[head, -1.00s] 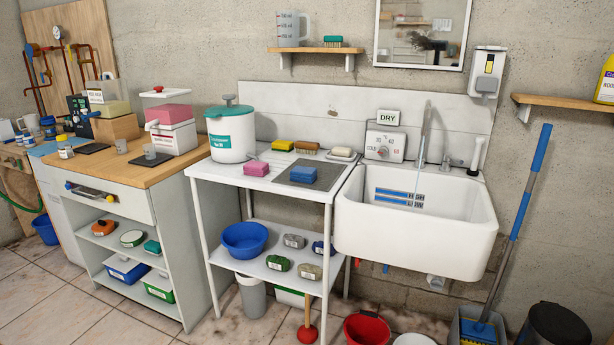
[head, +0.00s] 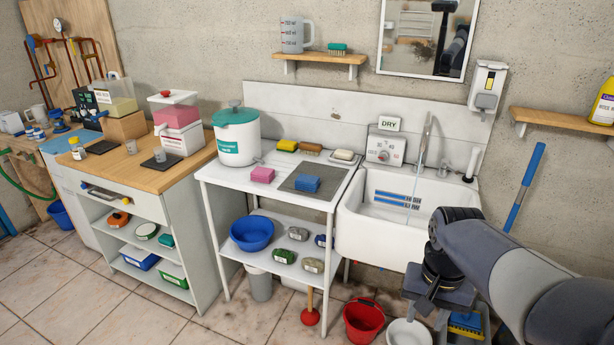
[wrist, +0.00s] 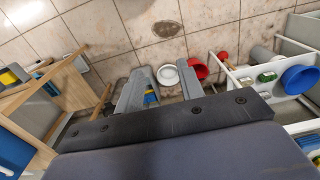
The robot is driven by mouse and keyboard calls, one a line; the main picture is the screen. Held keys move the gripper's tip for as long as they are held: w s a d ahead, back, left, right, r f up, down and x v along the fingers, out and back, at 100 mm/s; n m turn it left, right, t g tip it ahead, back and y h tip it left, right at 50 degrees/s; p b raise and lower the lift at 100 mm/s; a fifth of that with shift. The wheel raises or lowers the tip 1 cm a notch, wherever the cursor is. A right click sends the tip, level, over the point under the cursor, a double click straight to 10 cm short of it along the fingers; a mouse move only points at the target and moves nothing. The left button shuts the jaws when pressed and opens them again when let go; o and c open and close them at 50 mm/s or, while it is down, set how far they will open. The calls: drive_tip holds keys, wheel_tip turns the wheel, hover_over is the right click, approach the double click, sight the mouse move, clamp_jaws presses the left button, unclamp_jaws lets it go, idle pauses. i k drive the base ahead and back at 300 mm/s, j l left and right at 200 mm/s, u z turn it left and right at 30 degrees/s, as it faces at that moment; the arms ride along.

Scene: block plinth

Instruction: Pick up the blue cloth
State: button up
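A small folded dark blue cloth (head: 321,240) lies on the lower shelf of the white stand (head: 270,262), at its right end, partly hidden by the front right leg. A grey cloth (head: 298,233), a green cloth (head: 284,256) and an olive-grey cloth (head: 313,265) lie near it. A brighter blue block, like a sponge (head: 306,184), sits on the grey mat above. My gripper (head: 438,300) is right of the stand, in front of the sink, pointing down. In the wrist view its two fingers (wrist: 160,88) are apart with nothing held between them. I cannot make out the blue cloth there.
A blue basin (head: 252,232) fills the shelf's left end. A red bucket (head: 364,321), a white bowl (head: 408,333) and a plunger (head: 310,316) stand on the floor below. The sink (head: 385,238) is behind my gripper. Floor in front of the stand is clear.

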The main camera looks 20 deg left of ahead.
sight(310, 183)
drive_tip(key=i+j, duration=0.9)
drive_tip(key=j, duration=0.15)
drive_tip(key=i+j, duration=0.85)
drive_tip(key=j, duration=0.15)
drive_tip(key=j+u, duration=0.05)
